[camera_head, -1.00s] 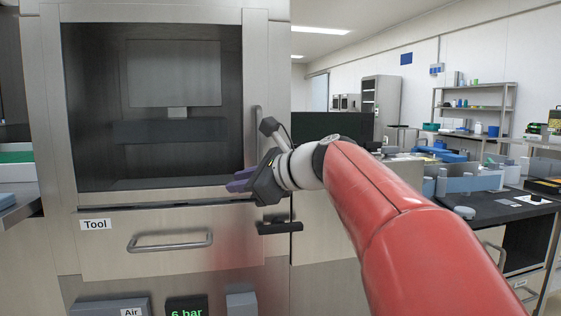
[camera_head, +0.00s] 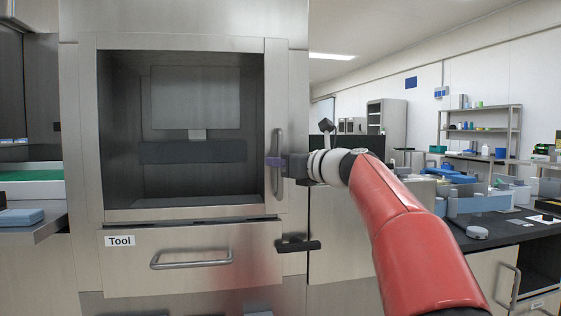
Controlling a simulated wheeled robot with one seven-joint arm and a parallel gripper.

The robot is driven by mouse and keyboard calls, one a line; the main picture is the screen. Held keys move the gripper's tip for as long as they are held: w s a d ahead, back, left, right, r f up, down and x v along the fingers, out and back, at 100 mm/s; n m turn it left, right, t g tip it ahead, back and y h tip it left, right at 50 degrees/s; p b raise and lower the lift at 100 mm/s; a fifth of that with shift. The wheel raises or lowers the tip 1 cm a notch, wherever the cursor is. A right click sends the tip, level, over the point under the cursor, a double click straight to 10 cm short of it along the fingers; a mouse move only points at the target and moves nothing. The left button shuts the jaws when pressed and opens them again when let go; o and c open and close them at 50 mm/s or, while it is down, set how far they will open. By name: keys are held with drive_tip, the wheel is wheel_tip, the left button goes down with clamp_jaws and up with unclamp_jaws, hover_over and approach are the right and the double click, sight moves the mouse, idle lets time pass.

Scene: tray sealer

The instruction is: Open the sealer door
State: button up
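The sealer door (camera_head: 183,215) is a metal frame around a dark glass window (camera_head: 196,100), and it looks shut. Its vertical bar handle (camera_head: 278,145) is on the right side of the frame. I cannot tell whether the fingers are open or closed around the bar. Inside the window a dark plate and a block show dimly.
Below the door is a drawer labelled Tool (camera_head: 192,258) with a horizontal handle. A dark lever (camera_head: 298,245) juts out at its upper right. A side table (camera_head: 30,227) stands at left, and a cluttered black bench (camera_head: 490,234) at right.

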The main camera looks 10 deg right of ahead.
drive_tip(key=shift+c, duration=0.5)
clamp_jaws()
